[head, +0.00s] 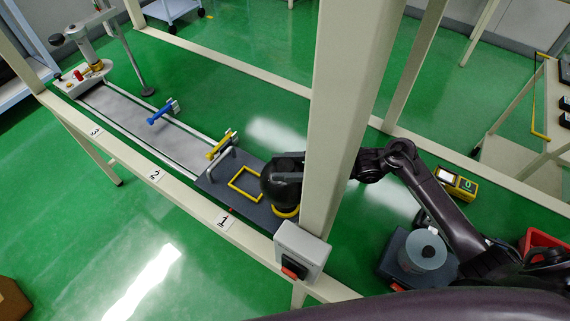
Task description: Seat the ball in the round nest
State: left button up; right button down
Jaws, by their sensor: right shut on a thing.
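A black ball (280,185) is at the near end of the long bench, left of the upright post. My right gripper (287,160) is shut on the ball, its arm reaching in from the right behind the post. The round nest (286,212), a yellow ring, shows just below the ball on the dark plate (229,170). The ball hides much of the ring, and I cannot tell whether the two touch. The post hides part of my gripper. My left gripper is not in view.
A yellow rectangular outline (246,183) lies left of the ball. A pale bent handle (222,164), a yellow clamp (222,145) and a blue one (161,112) stand farther along the bench. The thick post (349,110) and a grey switch box (301,249) are close by.

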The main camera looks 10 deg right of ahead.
jog(key=shift+f+b, duration=0.45)
jog(key=shift+b, duration=0.05)
jog(key=c, duration=0.8)
grip_release()
jog(key=shift+c, duration=0.2)
jog(key=shift+f, duration=0.15)
jog(key=d+b, duration=0.1)
jog(key=d, duration=0.2)
jog(key=s+d+b, duration=0.1)
jog(key=d, duration=0.2)
jog(key=shift+s+d+f+b, duration=0.1)
jog(key=shift+s+d+b, duration=0.05)
jog(key=shift+d+b, duration=0.2)
jog(key=shift+s+d, duration=0.1)
jog(key=shift+d, duration=0.4)
jog(key=shift+r, duration=0.2)
jog(key=shift+d, duration=0.1)
